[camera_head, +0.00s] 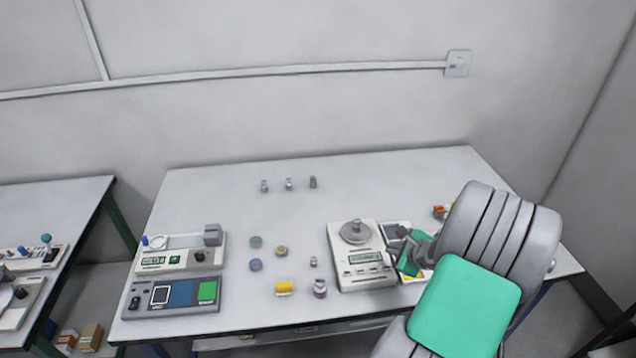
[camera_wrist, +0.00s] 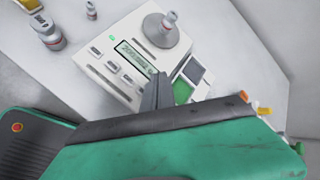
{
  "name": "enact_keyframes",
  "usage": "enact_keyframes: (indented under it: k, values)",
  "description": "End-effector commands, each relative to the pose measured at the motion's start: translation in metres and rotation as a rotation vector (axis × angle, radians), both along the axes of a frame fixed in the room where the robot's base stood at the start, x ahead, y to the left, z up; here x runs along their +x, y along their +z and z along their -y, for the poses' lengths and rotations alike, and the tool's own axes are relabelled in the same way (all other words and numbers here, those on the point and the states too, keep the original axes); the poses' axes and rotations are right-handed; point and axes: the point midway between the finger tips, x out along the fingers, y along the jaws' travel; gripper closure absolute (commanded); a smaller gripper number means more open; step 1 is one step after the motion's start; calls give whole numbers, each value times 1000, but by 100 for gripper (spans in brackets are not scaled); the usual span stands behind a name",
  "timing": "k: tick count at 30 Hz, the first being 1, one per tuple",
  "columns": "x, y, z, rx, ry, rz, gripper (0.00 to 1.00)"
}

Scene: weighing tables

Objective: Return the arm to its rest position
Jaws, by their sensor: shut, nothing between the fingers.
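My gripper (camera_head: 401,234) is over the right part of the table, just right of the white balance (camera_head: 363,270). In the wrist view, the fingers (camera_wrist: 157,92) are together and nothing shows between them. My arm's grey and green links cover the table's right front part. I cannot tell how far the fingertips are above the surface.
The table (camera_head: 215,188) is clear at the back left. Three small bottles (camera_head: 289,184) stand at the back. Two instruments (camera_head: 172,296) stand at the left. Orange items (camera_head: 438,211) are beside my arm.

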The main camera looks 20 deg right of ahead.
Motion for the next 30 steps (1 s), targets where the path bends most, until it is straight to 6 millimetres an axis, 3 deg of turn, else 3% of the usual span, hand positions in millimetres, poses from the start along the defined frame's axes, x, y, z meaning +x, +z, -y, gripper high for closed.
enact_keyframes:
  k: [5, 10, 12, 15, 18, 22, 26, 30]
  values:
    - [-14, -14, -16, -192, 299, -86, 100]
    - [-77, -59, -55, -294, 718, -278, 100]
    - [-105, -69, -71, -298, 867, -336, 100]
    - [-146, -70, -87, -299, 1065, -406, 100]
    - [-182, -51, -99, -314, 1260, -468, 100]
    - [-200, -5, -120, -386, 1509, -549, 100]
    - [-189, 37, -140, -503, 1619, -610, 100]
    - [-154, 85, -167, -752, 1703, -608, 100]
